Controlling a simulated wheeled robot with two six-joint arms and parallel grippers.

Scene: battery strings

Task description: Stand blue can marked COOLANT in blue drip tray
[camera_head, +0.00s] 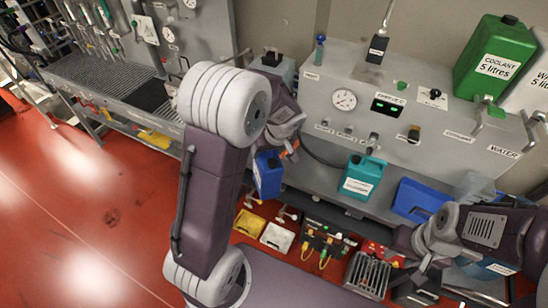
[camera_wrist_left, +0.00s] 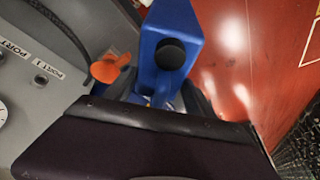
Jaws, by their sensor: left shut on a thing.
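My left gripper (camera_head: 284,142) is shut on the blue can (camera_head: 267,176), which hangs in front of the grey bench. In the left wrist view the blue can (camera_wrist_left: 187,22) shows its black cap (camera_wrist_left: 170,54), with the fingers partly hidden behind my wrist. Its marking is too small to read. The blue drip tray (camera_head: 421,197) lies on the bench shelf, to the right of the can and apart from it. My right gripper (camera_head: 412,285) is low at the right; its fingers are too unclear to tell their state.
A teal can (camera_head: 362,180) stands between the blue can and the tray. A green COOLANT can (camera_head: 490,58) and a white can (camera_head: 532,85) stand higher at the right. Yellow (camera_head: 249,224) and white (camera_head: 277,237) trays and a grey crate (camera_head: 366,275) lie below. Open red floor is at left.

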